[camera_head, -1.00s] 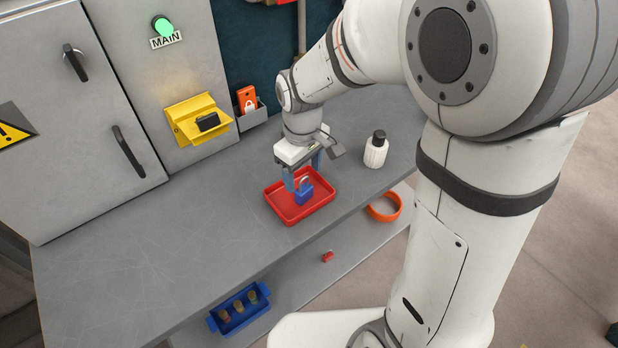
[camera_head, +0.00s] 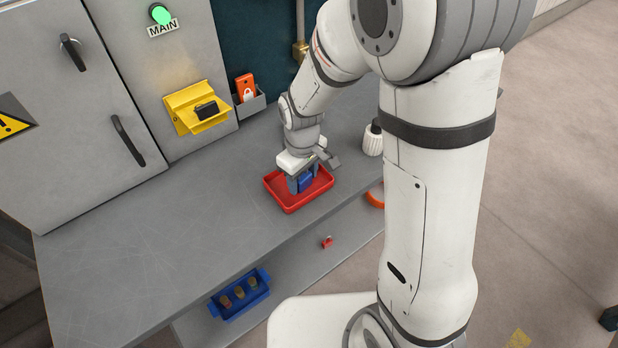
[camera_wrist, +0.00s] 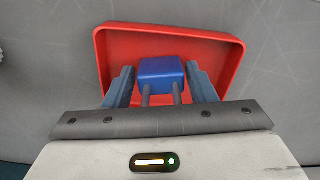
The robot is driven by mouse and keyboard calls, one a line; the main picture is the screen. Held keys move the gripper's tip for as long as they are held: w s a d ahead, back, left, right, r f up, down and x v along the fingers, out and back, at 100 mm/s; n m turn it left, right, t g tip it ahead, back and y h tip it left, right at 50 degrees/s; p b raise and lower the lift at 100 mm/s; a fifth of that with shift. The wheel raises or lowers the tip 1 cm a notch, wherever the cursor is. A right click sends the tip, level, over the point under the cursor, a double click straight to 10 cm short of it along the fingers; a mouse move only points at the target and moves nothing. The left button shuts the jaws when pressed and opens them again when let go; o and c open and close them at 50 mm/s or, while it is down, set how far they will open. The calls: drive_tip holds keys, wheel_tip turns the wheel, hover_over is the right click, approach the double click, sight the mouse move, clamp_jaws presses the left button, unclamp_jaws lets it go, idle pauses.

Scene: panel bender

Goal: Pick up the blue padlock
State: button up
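The blue padlock (camera_head: 306,182) sits in the red tray (camera_head: 289,207) on the grey bench. In the wrist view the padlock (camera_wrist: 161,70) shows its blue body, with its grey shackle pointing toward my gripper. My gripper (camera_wrist: 160,67) is down over the red tray (camera_wrist: 225,45), one finger on each side of the padlock. The fingers are open, and a gap shows between each finger and the padlock. In the head view my gripper (camera_head: 303,183) partly hides the padlock.
A white bottle (camera_head: 372,141) stands right of the tray, partly behind my arm. A yellow holder (camera_head: 190,113) with a black item and an orange tag (camera_head: 245,86) are at the back. A blue bin (camera_head: 240,295), a small red padlock (camera_head: 327,242) and an orange ring (camera_head: 376,197) are lower down.

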drive_tip(key=c, duration=0.7)
drive_tip(key=shift+r, duration=0.15)
